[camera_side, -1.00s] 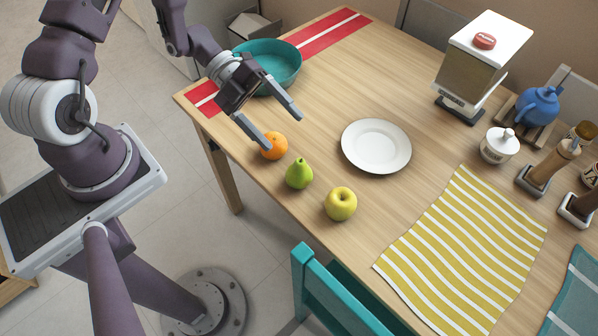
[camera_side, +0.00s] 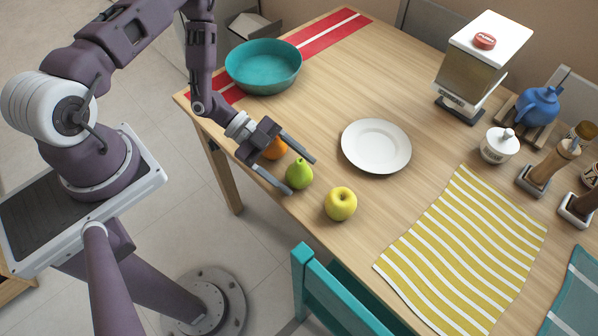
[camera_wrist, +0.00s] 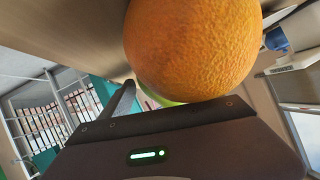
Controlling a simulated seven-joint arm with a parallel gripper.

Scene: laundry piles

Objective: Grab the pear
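The green pear (camera_side: 299,174) stands on the wooden table in the side view, between the orange (camera_side: 274,148) and the yellow-green apple (camera_side: 341,204). My gripper (camera_side: 303,177) is open, with its two fingers apart and the pear showing between their tips. I cannot tell whether the fingers touch it. In the wrist view the orange (camera_wrist: 192,45) is large and close to the gripper body, and a sliver of the green pear (camera_wrist: 158,98) shows behind it. In the side view the gripper body partly hides the orange.
A white plate (camera_side: 376,146) lies right of the fruit. A teal bowl (camera_side: 263,88) sits behind on the red runner (camera_side: 318,37). A yellow striped cloth (camera_side: 470,255) covers the right front. A teal chair (camera_side: 345,300) stands at the front edge. Bare table lies between plate and fruit.

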